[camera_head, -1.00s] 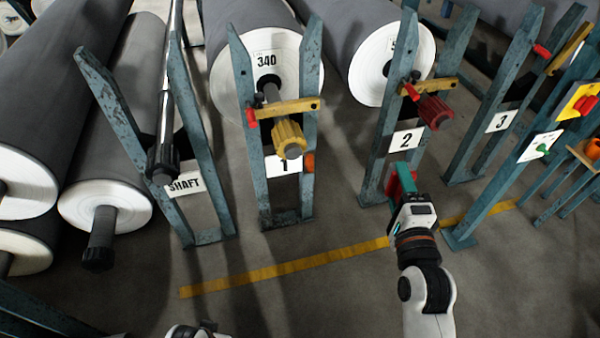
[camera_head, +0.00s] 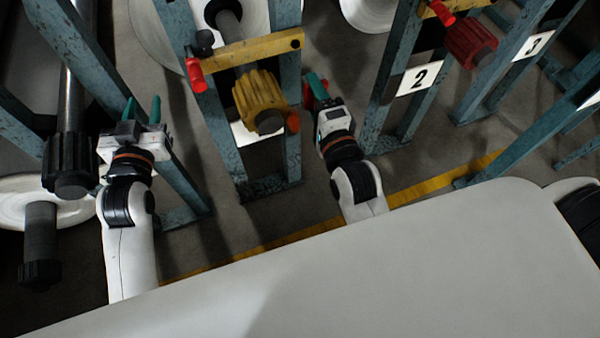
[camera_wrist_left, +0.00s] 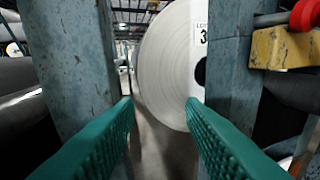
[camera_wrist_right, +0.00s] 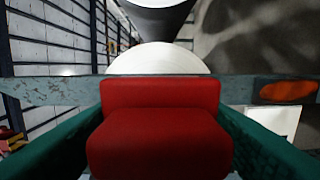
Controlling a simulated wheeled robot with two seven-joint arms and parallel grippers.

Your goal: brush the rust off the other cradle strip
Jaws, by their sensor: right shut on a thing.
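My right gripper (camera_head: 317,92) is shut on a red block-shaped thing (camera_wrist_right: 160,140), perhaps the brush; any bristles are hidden. It is close to the right post (camera_head: 288,75) of the stand with the yellow knob. An orange-brown patch (camera_wrist_right: 287,90) shows on that post, right of the red block; it also shows in the head view (camera_head: 293,122). Whether it is rust on a cradle strip I cannot tell. My left gripper (camera_head: 143,112) is open and empty, in front of a blue post left of that stand. Its teal fingers stand apart (camera_wrist_left: 160,115).
A yellow bar (camera_head: 245,50) with a red handle (camera_head: 195,75) crosses the stand above the yellow knob (camera_head: 260,102). A black-ended shaft (camera_head: 70,165) is close left of my left gripper. The stand marked 2 (camera_head: 420,77) is to the right. A yellow line (camera_head: 420,190) crosses the floor.

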